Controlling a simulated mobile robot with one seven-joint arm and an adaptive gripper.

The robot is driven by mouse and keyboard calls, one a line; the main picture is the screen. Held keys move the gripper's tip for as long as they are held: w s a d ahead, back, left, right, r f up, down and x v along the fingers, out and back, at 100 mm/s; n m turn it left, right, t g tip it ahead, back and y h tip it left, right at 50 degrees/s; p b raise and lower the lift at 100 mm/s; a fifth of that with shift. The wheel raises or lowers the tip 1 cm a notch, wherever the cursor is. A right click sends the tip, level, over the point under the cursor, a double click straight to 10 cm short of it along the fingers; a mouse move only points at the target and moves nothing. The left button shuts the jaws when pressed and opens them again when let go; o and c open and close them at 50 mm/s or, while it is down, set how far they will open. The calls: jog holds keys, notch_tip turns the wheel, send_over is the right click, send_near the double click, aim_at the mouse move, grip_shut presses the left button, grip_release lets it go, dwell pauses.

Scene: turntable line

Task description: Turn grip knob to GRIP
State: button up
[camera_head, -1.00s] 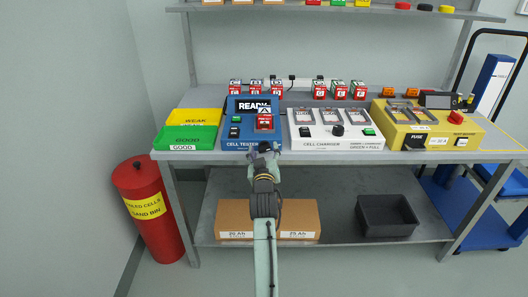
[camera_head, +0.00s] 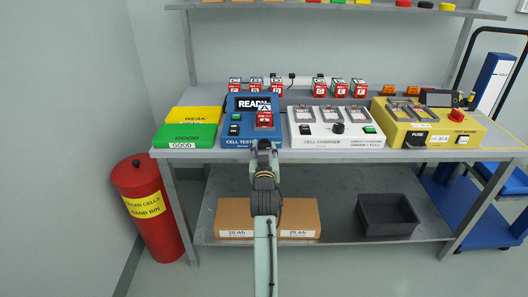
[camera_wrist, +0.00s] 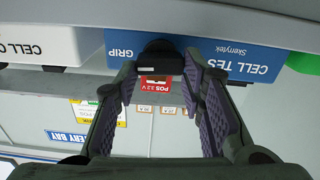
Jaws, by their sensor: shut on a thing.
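The blue cell tester (camera_head: 236,142) stands on the bench, its screen reading READY and a red-labelled cell (camera_head: 264,120) in its slot. My gripper (camera_head: 264,145) is at the tester's lower front edge and covers the knob in the head view. In the wrist view, which is upside down, the dark grip knob (camera_wrist: 160,60) sits on the tester's front between my fingertips (camera_wrist: 158,72). My gripper is shut on it. The word GRIP is printed beside the knob.
The white cell charger (camera_head: 305,142) stands close to the right, with a yellow machine (camera_head: 440,142) beyond it. Green GOOD (camera_head: 185,146) and yellow WEAK trays stand to the left. Loose cells stand behind. Boxes (camera_head: 298,218) and a grey bin (camera_head: 388,215) are on the lower shelf.

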jog(key=shift+m, duration=0.6)
jog(key=o, duration=1.1)
jog(key=shift+o, duration=0.2)
jog(key=s, duration=1.2)
